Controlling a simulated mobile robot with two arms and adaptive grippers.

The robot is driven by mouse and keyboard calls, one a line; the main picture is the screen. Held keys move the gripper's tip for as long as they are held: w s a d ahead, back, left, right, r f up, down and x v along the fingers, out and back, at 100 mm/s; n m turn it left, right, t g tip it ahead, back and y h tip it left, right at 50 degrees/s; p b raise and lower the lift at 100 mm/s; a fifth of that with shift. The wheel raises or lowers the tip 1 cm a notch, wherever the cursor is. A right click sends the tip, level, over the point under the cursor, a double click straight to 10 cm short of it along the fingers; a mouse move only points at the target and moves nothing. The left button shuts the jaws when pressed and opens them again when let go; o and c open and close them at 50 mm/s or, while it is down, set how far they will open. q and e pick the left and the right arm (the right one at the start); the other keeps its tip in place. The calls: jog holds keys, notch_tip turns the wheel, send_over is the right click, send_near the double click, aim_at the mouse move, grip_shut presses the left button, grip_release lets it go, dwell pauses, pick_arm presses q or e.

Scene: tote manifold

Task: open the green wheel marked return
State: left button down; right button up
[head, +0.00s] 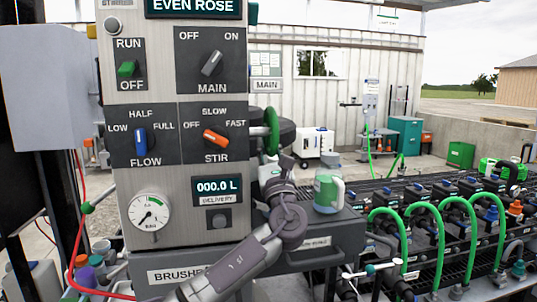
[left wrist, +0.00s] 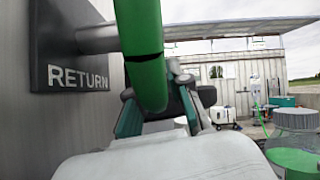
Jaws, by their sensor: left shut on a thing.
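The green wheel (head: 271,130) stands edge-on at the right side of the grey control panel. In the left wrist view its green rim (left wrist: 143,50) comes down close to the camera, on a metal stem from a dark plate marked RETURN (left wrist: 78,78). My left gripper (head: 275,165) is at the wheel's lower rim, with a finger on either side of it (left wrist: 160,105), shut on the rim. The far part of the wheel is hidden in the wrist view. My right gripper is not in view.
The panel (head: 180,185) has knobs, a gauge and displays. Green hoses (head: 437,225) loop over black racks at right. A red hose (head: 75,230) hangs at left.

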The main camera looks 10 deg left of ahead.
pick_arm(q)
jog(key=shift+a, duration=0.1)
jog(key=c, duration=1.1)
grip_release()
jog(key=shift+c, duration=0.2)
jog(key=shift+s+f, duration=0.15)
jog(key=shift+s, duration=0.05)
jog(key=v, duration=1.1)
jog(key=shift+s+f, duration=0.15)
jog(key=shift+s, duration=0.15)
